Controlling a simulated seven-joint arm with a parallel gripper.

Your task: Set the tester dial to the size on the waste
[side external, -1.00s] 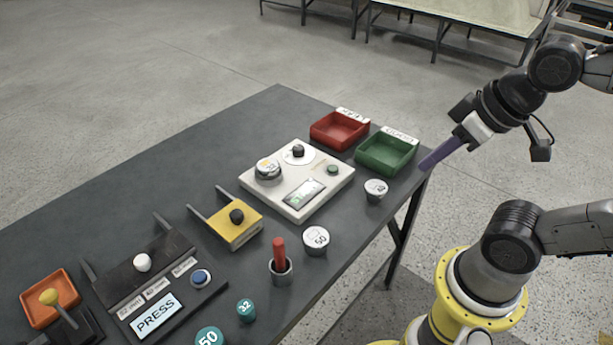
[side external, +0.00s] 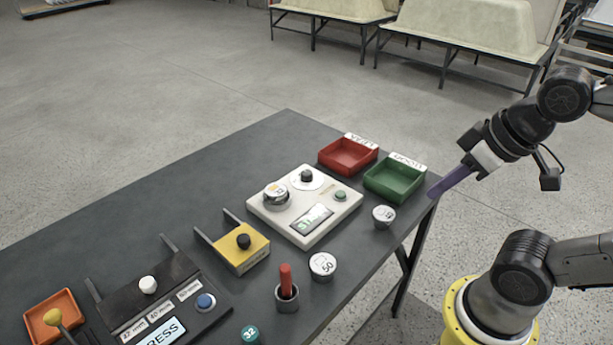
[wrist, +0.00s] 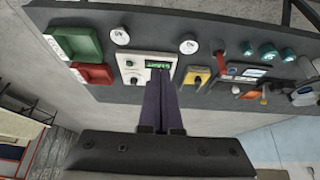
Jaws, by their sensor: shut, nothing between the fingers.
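The white tester (side external: 269,210) stands on the dark bench. Its black dial knob (side external: 306,175) sits on a white disc at the back. A round metal waste (side external: 276,196) rests on the tester's left side, with a label too small to read surely. A lit green display (side external: 312,219) is at the front and a green button (side external: 341,196) at the right. The tester also shows in the wrist view (wrist: 126,71), partly hidden by my fingers. My gripper (side external: 432,194), with long purple fingers, is shut and empty. It is in the air near the bench's right end, apart from the tester.
A red tray (side external: 347,168) and green tray (side external: 421,191) lie behind and right of the tester. Loose white-topped wastes (side external: 322,264) (side external: 383,214) stand in front. A yellow fixture (side external: 241,265), red-handled tool in a cup (side external: 286,293) and press panel (side external: 205,301) are left.

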